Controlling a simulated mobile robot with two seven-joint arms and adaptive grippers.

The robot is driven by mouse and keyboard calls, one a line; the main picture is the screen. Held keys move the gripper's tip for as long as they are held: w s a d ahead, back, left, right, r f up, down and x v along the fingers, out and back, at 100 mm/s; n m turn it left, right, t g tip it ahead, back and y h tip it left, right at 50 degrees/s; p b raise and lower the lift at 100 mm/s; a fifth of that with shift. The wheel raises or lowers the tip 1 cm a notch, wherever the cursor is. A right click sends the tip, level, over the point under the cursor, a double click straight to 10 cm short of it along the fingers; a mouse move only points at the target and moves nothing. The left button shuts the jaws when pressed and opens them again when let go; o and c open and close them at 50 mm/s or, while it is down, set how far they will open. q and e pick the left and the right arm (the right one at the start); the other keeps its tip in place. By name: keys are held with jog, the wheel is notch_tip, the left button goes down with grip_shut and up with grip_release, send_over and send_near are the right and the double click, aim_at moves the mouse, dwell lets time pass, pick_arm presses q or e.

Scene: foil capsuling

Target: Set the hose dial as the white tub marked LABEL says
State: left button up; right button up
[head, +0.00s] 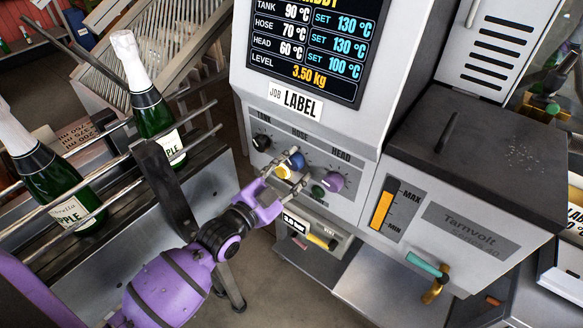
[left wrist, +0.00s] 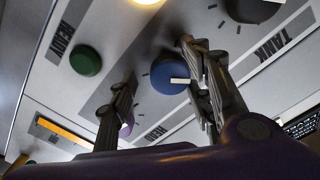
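The blue hose dial (head: 296,160) sits between the black tank dial (head: 262,142) and the purple head dial (head: 333,180) on the grey machine's panel. My left gripper (head: 293,178) is open in front of the panel. In the left wrist view, the blue dial (left wrist: 168,76) with its white pointer shows between the spread fingers (left wrist: 158,62); contact cannot be told. The purple dial is partly behind one finger there. A JOB LABEL plate (head: 296,102) is under the screen. My right gripper is not in view.
The screen (head: 310,45) reads hose 70 °C, set 130 °C. A yellow button (head: 283,172) and a green button (head: 318,190) sit below the dials. Green bottles (head: 150,105) stand between rails at left. A teal-handled tap (head: 428,264) sticks out at lower right.

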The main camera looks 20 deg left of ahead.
pick_arm(q)
jog(key=shift+a+r, duration=0.1)
jog(key=shift+a, duration=0.05)
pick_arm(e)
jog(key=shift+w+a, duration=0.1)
pick_arm(q)
jog(key=shift+s+a, duration=0.1)
jog(key=v, duration=1.1)
jog(key=shift+s, duration=0.4)
jog(key=s+a+f+n+g+y+p, duration=0.1)
jog(key=s+f+n+g+y, duration=0.2)
jog(key=f, duration=0.4)
jog(key=s+a+f+n+g+y+p, duration=0.1)
jog(key=s+f+n+g, duration=0.15)
jog(key=s+f, duration=0.4)
jog(key=s+d+f+n+g+y, duration=0.1)
jog(key=s+f+n, duration=0.1)
jog(key=s+f, duration=0.3)
jog(key=s+d+f+n+g+p, duration=0.1)
jog(key=s+f+n+g, duration=0.1)
jog(key=s, duration=0.7)
notch_tip(320, 180, down, 3)
jog(key=shift+s+d+r+n+y+p, duration=0.15)
jog(key=shift+s+d+n+y+p, duration=0.2)
jog(key=shift+n, duration=0.2)
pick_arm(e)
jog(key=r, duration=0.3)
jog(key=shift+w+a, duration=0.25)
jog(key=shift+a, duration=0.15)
